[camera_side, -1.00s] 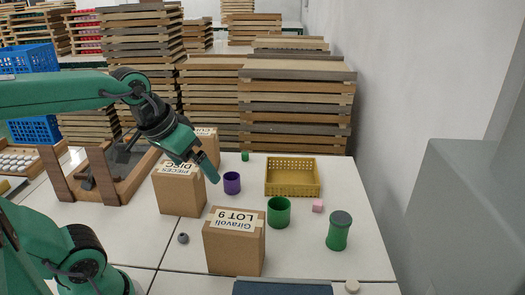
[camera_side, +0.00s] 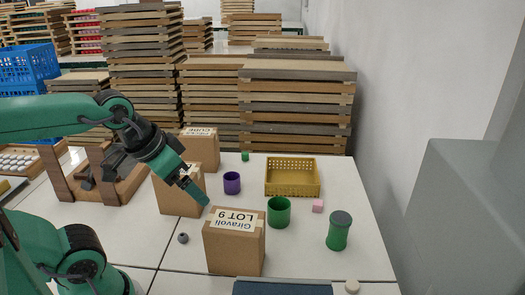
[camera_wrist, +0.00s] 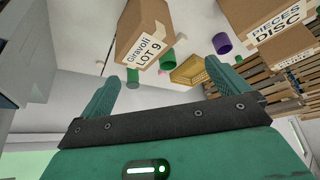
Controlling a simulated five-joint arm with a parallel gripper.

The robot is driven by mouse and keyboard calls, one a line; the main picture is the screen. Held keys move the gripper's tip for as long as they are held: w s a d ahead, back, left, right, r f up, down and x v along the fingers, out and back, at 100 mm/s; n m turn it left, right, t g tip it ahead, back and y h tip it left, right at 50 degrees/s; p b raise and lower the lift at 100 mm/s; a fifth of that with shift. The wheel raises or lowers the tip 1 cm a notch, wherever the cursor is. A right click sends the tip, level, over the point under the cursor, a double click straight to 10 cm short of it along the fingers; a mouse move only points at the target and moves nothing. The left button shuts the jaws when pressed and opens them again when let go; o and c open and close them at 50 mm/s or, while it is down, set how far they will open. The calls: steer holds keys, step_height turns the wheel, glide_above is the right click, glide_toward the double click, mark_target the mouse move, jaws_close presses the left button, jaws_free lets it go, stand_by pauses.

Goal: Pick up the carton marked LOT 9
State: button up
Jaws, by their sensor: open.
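The carton marked LOT 9 (camera_side: 232,249) stands upright on the white table in the side view, with a white label reading "Giravoli LOT 9" on top. It also shows in the wrist view (camera_wrist: 134,22), above and between my fingers. My gripper (camera_side: 203,198) is above and just behind the carton's left corner in the side view, apart from it. In the wrist view my gripper (camera_wrist: 165,85) has its two green fingers spread with nothing between them.
A DISC carton (camera_side: 180,200) stands behind my gripper, with another carton (camera_side: 203,152) behind it. A purple cup (camera_side: 232,183), a green cup (camera_side: 279,212), a yellow basket (camera_side: 292,177), a lidded green jar (camera_side: 339,232) and a small grey piece (camera_side: 183,238) stand nearby.

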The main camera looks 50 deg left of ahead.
mark_target(234, 221)
steer(key=shift+w, duration=0.1)
steer(key=w+d+f+m+g, duration=0.1)
steer(key=w+f+m, duration=0.1)
steer(key=m, duration=0.1)
steer(key=w+d+f+m+g, duration=0.1)
steer(key=w+f+m+g, duration=0.1)
steer(key=w+f+m, duration=0.1)
steer(key=w+d+f+m+g, duration=0.1)
steer(key=w+f+m+g, duration=0.1)
steer(key=f+m, duration=0.1)
steer(key=shift+w+d+f, duration=0.15)
steer(key=shift+w+d, duration=0.2)
steer(key=shift+w, duration=0.05)
steer(key=shift+w+d+f+m+g, duration=0.15)
steer(key=shift+w+f+m, duration=0.1)
steer(key=shift+f, duration=0.15)
steer(key=shift+w+d+f+m+g, duration=0.15)
steer(key=shift+f+m, duration=0.1)
steer(key=shift+f, duration=0.1)
steer(key=shift+f, duration=0.15)
steer(key=shift+f, duration=1.2)
steer(key=shift+f, duration=0.1)
